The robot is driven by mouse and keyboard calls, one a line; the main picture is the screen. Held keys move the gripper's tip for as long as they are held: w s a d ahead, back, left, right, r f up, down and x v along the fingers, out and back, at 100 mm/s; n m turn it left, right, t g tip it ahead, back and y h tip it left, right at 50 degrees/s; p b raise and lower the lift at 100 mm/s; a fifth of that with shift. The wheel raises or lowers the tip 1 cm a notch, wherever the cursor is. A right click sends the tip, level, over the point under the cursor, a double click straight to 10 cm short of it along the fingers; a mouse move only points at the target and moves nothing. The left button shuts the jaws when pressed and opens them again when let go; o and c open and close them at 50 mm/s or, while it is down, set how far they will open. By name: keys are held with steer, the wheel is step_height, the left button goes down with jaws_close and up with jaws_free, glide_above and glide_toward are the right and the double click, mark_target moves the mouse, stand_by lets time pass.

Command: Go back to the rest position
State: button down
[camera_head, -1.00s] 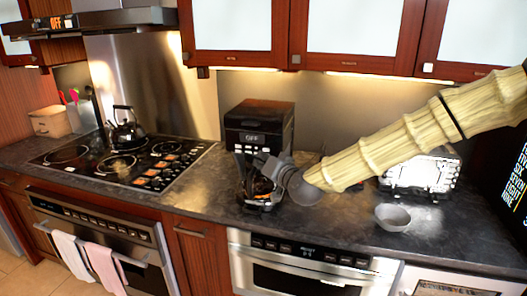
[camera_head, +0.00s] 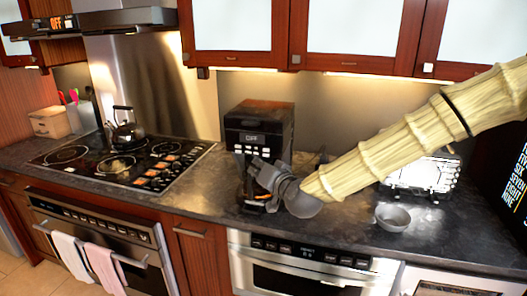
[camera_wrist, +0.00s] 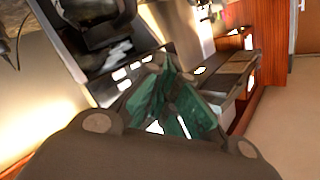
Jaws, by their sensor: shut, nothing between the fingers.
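My gripper (camera_head: 257,172) is in front of the black coffee machine (camera_head: 258,128) in the head view, above the counter, with its fingers pointing up and left. It hides the lower part of the machine. In the wrist view the greenish fingers (camera_wrist: 168,82) come together at the tips and hold nothing. My arm reaches in from the right over the counter. The microwave drawer (camera_head: 310,274) under the counter appears shut, though its lower part is cut off by the frame.
A grey bowl (camera_head: 393,218) stands on the dark counter (camera_head: 340,232) at the right. A toaster (camera_head: 425,176) is partly behind my arm. A black kettle (camera_head: 126,128) stands on the stove (camera_head: 120,164) at the left. Cabinets (camera_head: 362,35) hang above.

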steer(key=s+d+f+g+h, duration=0.15)
steer(key=s+f, duration=0.45)
steer(key=f, duration=0.6)
steer(key=s+d+f+g+h, duration=0.1)
steer(key=s+d+f+g, duration=0.35)
steer(key=f, duration=0.75)
steer(key=s+d+f+g+h, duration=0.1)
steer(key=s+f, duration=0.7)
steer(key=f, duration=0.4)
steer(key=s+d+f+g+h, duration=0.1)
steer(key=s+d+f, duration=0.4)
steer(key=s, duration=0.5)
steer(key=s+d+f+n+g+h, duration=0.1)
steer(key=s+d+f+g, duration=0.3)
steer(key=s, duration=0.6)
steer(key=s+d+f+g+h, duration=0.2)
steer(key=s+d+f, duration=0.4)
steer(key=s, duration=0.4)
steer(key=shift+s+d+f+n+g, duration=0.2)
steer(key=shift+s+f+n+g, duration=0.1)
steer(key=shift+s+f, duration=0.1)
